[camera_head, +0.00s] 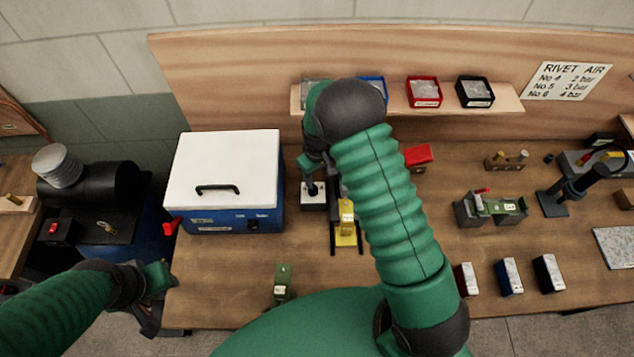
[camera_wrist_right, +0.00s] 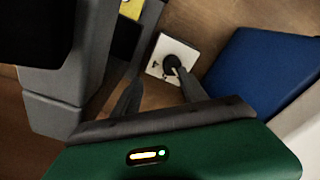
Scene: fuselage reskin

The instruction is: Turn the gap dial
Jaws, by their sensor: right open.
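The gap dial is a round black knob with a pale pointer line, on a white square plate with small dark marks. In the head view the dial (camera_head: 313,190) is on the bench right of the blue and white box. In the right wrist view the dial (camera_wrist_right: 172,64) lies just beyond the fingertips. My right gripper (camera_head: 313,172) is open above the dial; its two fingers (camera_wrist_right: 159,84) are apart, with nothing between them. My arm hides part of the area around it. My left gripper (camera_head: 157,283) is at the bench's front left edge, its jaws unclear.
A blue box with a white lid (camera_head: 222,160) stands close left of the dial. A dark tool with a yellow part (camera_head: 346,222) stands close right. A red block (camera_head: 418,155) and a green fixture (camera_head: 490,207) lie farther right. A shelf (camera_head: 400,103) holds small bins.

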